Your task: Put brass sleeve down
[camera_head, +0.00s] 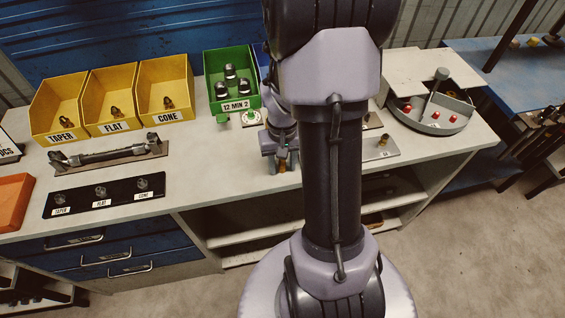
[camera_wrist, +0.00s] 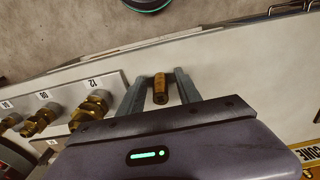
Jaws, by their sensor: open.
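The brass sleeve (camera_wrist: 160,90) is between my gripper's two fingers in the wrist view, with narrow gaps on both sides. It appears to be at the white bench top (camera_wrist: 225,75), near the front edge; I cannot tell exactly how it rests. My gripper (camera_wrist: 160,78) is open around it. In the head view my gripper (camera_head: 281,164) is low over the bench's front edge, with a small brass-coloured spot, likely the sleeve (camera_head: 283,168), between the fingers. My arm hides part of the bench there.
A plate with brass fittings (camera_wrist: 95,103) lies left of my gripper in the wrist view. In the head view, yellow bins (camera_head: 112,126), a green bin (camera_head: 235,104), a black label strip (camera_head: 82,204) and a round grey tray (camera_head: 432,120) stand on the bench. Bench left of my gripper is clear.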

